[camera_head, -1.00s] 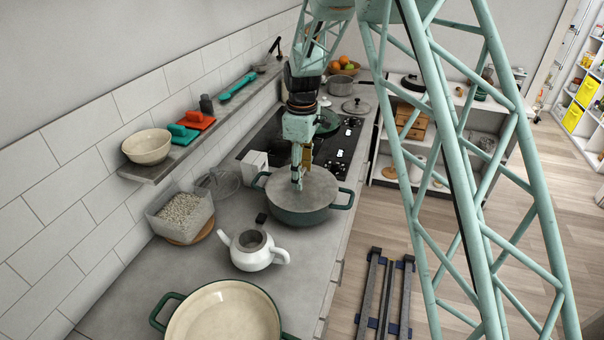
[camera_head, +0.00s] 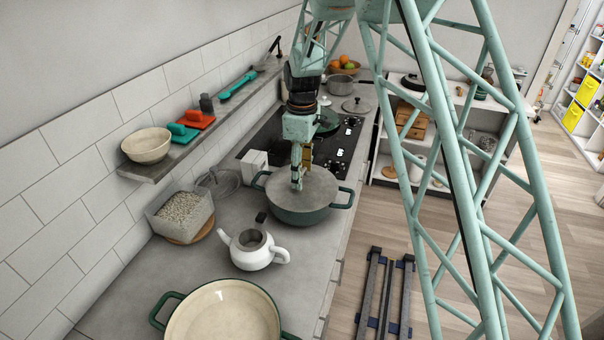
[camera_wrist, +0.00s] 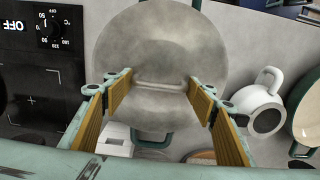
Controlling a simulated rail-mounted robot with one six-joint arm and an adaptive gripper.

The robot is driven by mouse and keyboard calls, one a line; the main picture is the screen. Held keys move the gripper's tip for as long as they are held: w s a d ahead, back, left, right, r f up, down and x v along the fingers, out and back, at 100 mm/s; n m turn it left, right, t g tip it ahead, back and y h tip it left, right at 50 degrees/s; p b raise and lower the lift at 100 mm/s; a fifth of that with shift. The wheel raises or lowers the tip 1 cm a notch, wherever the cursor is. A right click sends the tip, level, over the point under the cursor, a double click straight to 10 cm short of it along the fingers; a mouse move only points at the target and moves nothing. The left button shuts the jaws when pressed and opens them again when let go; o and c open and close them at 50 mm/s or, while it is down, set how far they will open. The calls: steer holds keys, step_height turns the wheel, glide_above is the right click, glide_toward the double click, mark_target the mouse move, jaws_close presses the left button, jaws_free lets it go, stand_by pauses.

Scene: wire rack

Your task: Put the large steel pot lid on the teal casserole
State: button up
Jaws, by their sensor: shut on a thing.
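The large steel pot lid (camera_head: 313,187) lies over the teal casserole (camera_head: 300,215) on the counter. It looks level, and it covers the casserole's mouth as far as I can see. My gripper (camera_head: 298,184) is over the lid's middle, pointing down. In the wrist view the lid (camera_wrist: 160,45) fills the upper middle, and my gripper (camera_wrist: 160,100) has its two fingers on either side of the lid's handle (camera_wrist: 160,86). It is shut on the lid's handle. A casserole handle (camera_wrist: 152,140) shows below the lid there. Whether the lid's rim fully touches the casserole is hidden.
A white teapot (camera_head: 252,250) stands in front of the casserole, and an open cream pan (camera_head: 222,316) stands nearer. A black cooktop (camera_head: 265,140) is behind. A bin of grains (camera_head: 181,214) is at left, below the wall shelf (camera_head: 160,168).

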steer(key=o, duration=1.3)
steer(key=o, duration=0.3)
steer(key=shift+r, duration=0.15)
steer(key=shift+r+p, duration=1.5)
steer(key=shift+r, duration=1.85)
steer(key=shift+r, duration=0.1)
